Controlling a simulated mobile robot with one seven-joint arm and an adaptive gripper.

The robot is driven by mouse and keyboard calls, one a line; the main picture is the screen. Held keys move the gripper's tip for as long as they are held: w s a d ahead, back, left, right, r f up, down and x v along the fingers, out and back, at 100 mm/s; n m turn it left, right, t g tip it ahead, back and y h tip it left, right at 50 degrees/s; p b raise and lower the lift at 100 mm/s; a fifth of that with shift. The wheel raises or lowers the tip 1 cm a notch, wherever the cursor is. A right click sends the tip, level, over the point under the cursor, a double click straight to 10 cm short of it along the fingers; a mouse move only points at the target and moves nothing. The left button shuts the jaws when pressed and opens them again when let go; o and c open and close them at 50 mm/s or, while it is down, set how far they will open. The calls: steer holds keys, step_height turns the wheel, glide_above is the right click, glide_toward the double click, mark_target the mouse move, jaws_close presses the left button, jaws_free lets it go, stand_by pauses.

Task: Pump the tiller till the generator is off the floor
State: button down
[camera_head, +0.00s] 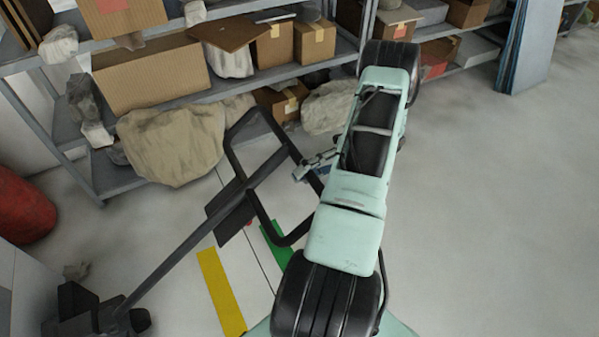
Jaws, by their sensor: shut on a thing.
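The tiller (187,240) is a dark grey bar slanting up and right from the pallet truck (88,318) at the bottom left. It ends in a black loop handle (262,213). My gripper (305,172) is at the right side of this loop, small and partly hidden by my pale green arm. It is shut on the handle; the exact finger contact is hard to see. Only the truck's tiller end and a small wheel show. I cannot see the generator, the forks or any gap above the floor.
A grey metal shelf (75,134) with cardboard boxes (150,75) and wrapped bundles stands behind the handle, close to it. A red rounded object (22,208) is at the left edge. Yellow (222,292) and green floor strips lie below the handle. The floor at right is clear.

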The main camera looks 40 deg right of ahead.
steer(key=w+a+r+p, duration=0.2)
steer(key=a+r+p, duration=0.5)
steer(key=r+p, duration=0.2)
steer(key=w+a+r+p, duration=0.2)
steer(key=a+r+p, duration=0.6)
steer(key=r, duration=0.1)
steer(key=w+a+r, duration=0.2)
steer(key=a+r, duration=0.3)
steer(key=a, duration=0.7)
steer(key=w+a+r, duration=0.3)
steer(key=a+r, duration=0.3)
steer(key=a, duration=0.5)
steer(key=w+a+r, duration=0.2)
steer(key=a+r, duration=0.3)
steer(key=a, duration=0.7)
steer(key=shift+w+a+r, duration=0.3)
steer(key=shift+w, duration=0.05)
